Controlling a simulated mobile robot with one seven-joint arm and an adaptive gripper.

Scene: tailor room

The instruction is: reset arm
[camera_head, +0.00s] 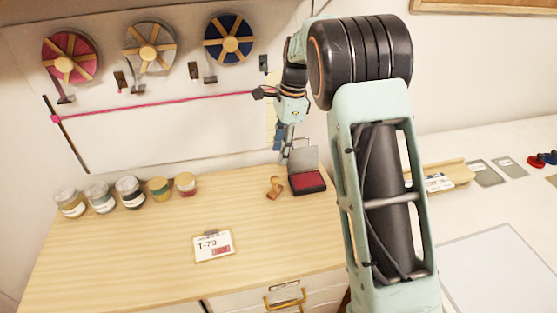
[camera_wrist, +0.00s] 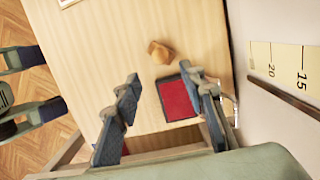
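My arm is raised in the head view, and my gripper (camera_head: 285,152) hangs above the back right of the wooden counter (camera_head: 130,250), partly hard to make out. In the wrist view my gripper (camera_wrist: 160,76) has its two dark fingers spread apart with nothing between them. Below it is an open ink pad with a red surface (camera_head: 307,182), which also shows in the wrist view (camera_wrist: 174,100), partly behind the right finger. A small wooden stamp (camera_head: 274,187) stands to the left of the pad; it also shows in the wrist view (camera_wrist: 159,52).
Several jars (camera_head: 130,192) line the counter's back left. A T-79 card (camera_head: 213,246) lies near the front. Ribbon spools (camera_head: 149,46) hang on the wall, with a pink ribbon (camera_head: 150,102) stretched below. A white table (camera_head: 480,215) stands right. The middle counter is clear.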

